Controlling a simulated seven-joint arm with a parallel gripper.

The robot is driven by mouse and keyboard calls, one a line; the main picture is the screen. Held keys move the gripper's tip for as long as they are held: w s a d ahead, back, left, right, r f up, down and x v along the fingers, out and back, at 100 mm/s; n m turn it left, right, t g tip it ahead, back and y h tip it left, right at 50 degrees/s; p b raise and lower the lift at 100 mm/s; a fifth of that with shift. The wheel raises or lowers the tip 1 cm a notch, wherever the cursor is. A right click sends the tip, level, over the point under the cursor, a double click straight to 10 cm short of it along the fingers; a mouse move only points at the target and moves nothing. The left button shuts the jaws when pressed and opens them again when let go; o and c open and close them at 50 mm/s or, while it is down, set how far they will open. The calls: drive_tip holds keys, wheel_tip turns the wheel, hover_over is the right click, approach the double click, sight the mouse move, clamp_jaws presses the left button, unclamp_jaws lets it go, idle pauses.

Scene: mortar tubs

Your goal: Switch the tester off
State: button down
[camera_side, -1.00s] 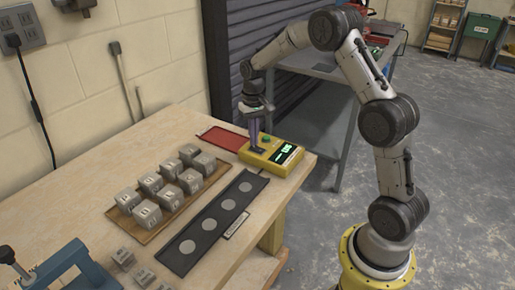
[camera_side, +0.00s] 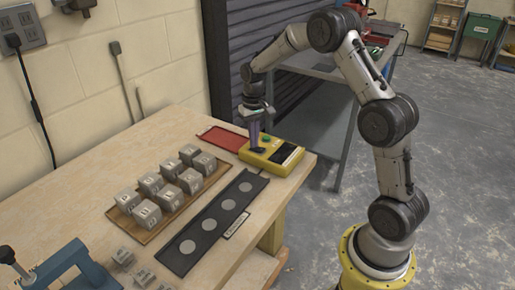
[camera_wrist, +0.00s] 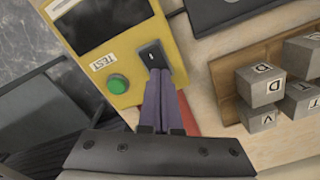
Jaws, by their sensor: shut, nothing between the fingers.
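The yellow tester (camera_side: 272,155) sits at the far right corner of the bench. Its display (camera_side: 286,153) is dark, and it is dark in the wrist view (camera_wrist: 85,25) too. A green round button (camera_wrist: 118,84) sits beside the "TEST" label. A black rocker switch (camera_wrist: 151,54) is on the tester's face near the button. My gripper (camera_wrist: 160,75) is shut and empty, with its purple fingertips at the lower edge of the rocker switch. They look to be touching it. In the side view my gripper (camera_side: 257,148) points down onto the tester.
A red tray (camera_side: 222,138) lies just behind the tester. A wooden board with several lettered grey cubes (camera_side: 165,185) and a black strip with several pale discs (camera_side: 212,225) lie nearer. A blue clamp-like tool (camera_side: 70,268) stands at the front left.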

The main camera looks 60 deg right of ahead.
wheel_tip(320, 180, up, 7)
idle(0.8)
drive_tip(key=shift+f, duration=0.1)
drive_tip(key=s+a+r+n+t, duration=0.1)
drive_tip(key=s+a+r+t, duration=0.1)
drive_tip(key=s+a+r, duration=0.45)
drive_tip(key=s+a+r+n+t, duration=0.2)
drive_tip(key=s+a+r, duration=0.15)
drive_tip(key=r, duration=0.55)
drive_tip(key=s+a+f+n, duration=0.1)
drive_tip(key=s+a+f, duration=0.2)
drive_tip(key=s, duration=0.6)
drive_tip(key=s+a+f+n+t, duration=0.1)
drive_tip(key=s+a+f, duration=0.1)
drive_tip(key=s, duration=0.6)
drive_tip(key=shift+s+a+f+n+t, duration=0.3)
drive_tip(key=shift+s+a+f+n, duration=0.1)
drive_tip(key=shift+f, duration=0.3)
